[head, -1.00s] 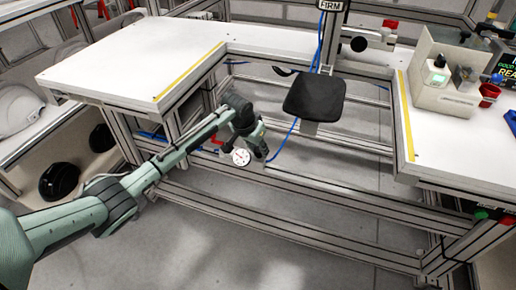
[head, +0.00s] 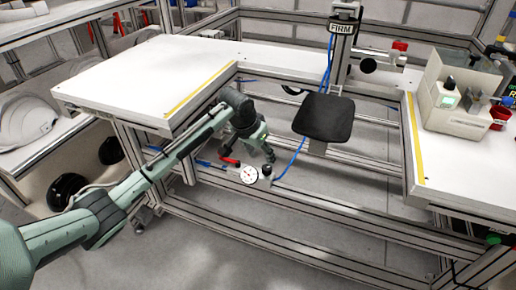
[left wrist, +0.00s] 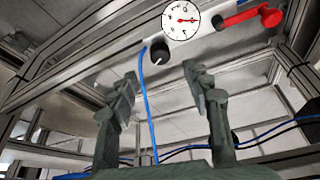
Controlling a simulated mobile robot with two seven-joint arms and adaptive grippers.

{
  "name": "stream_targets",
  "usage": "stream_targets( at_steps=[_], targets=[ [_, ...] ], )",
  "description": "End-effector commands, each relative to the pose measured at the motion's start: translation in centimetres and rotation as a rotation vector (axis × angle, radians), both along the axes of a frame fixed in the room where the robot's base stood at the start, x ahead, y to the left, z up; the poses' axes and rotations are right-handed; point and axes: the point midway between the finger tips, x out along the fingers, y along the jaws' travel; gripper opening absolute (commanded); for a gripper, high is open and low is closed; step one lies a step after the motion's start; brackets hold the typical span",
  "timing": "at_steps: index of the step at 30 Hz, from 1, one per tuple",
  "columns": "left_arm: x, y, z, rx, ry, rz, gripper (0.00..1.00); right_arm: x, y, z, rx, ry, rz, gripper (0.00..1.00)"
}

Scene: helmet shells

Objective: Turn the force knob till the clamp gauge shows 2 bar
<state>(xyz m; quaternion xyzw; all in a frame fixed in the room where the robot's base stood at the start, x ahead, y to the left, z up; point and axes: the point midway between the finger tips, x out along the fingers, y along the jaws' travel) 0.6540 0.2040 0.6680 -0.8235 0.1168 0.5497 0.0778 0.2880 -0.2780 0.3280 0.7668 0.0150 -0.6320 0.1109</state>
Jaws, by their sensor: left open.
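The clamp gauge (head: 249,175) is a round white dial on the frame rail below the table gap. In the left wrist view the gauge (left wrist: 181,20) shows a red needle pointing right; its numbers are too small to read. The black force knob (left wrist: 160,51) sits just below left of the dial, with a pale mark on it. The knob also shows in the head view (head: 266,173), right of the gauge. My left gripper (left wrist: 161,74) is open and empty; its two fingers point toward the knob, apart from it. My right gripper is not in view.
A red-handled lever (left wrist: 262,15) is beside the gauge. A blue hose (left wrist: 147,105) runs from near the knob. A black pad (head: 324,117) stands in the gap between the white left table (head: 140,80) and the right bench. Aluminium rails surround the gripper.

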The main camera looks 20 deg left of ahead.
Motion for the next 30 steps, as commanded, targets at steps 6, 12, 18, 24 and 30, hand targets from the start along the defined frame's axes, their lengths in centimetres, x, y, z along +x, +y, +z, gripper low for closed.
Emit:
stream_targets(
  at_steps=[6,12,18,24,30],
  targets=[
    [-1.1,0.4,3.0,0.000,-0.002,0.000,0.49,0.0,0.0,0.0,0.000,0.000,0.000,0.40],
    [-1.5,0.4,3.8,0.000,0.000,0.001,0.49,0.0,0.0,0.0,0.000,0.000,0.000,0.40],
    [-1.4,0.4,3.8,-0.001,-0.001,0.001,0.49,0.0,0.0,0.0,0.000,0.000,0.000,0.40],
    [-1.5,0.4,3.5,-0.002,0.000,0.001,0.49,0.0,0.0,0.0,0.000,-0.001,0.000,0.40],
    [-3.8,0.3,-3.4,-0.016,0.019,0.031,0.49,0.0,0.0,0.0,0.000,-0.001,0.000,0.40]
  ],
)
